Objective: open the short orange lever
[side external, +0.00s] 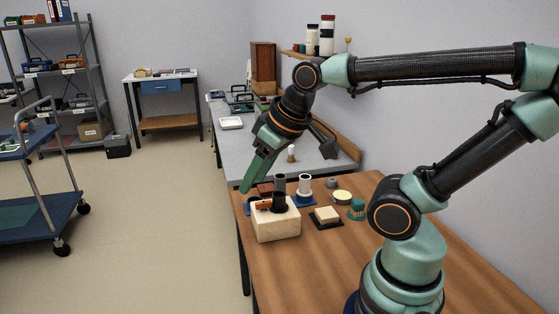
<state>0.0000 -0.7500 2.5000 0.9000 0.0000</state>
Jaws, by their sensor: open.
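A short orange lever (264,205) lies roughly level at the top of a cream block (277,229), on the left side of a dark upright cylinder (279,203). The block stands near the left edge of the wooden table. My gripper (288,172) is above and behind the block, tilted down to the left. Its green finger and its dark finger are spread wide, with nothing seen between them. The green fingertip appears above and left of the lever, apart from it. The lever's joint with the cylinder is too small to make out.
Close behind the block are a white cylinder on a blue base (305,186) and a grey cylinder (280,182). To its right are a cream piece on a dark base (327,215), a yellow disc (342,197) and a teal knob (357,208). The wooden table's front (470,270) is clear.

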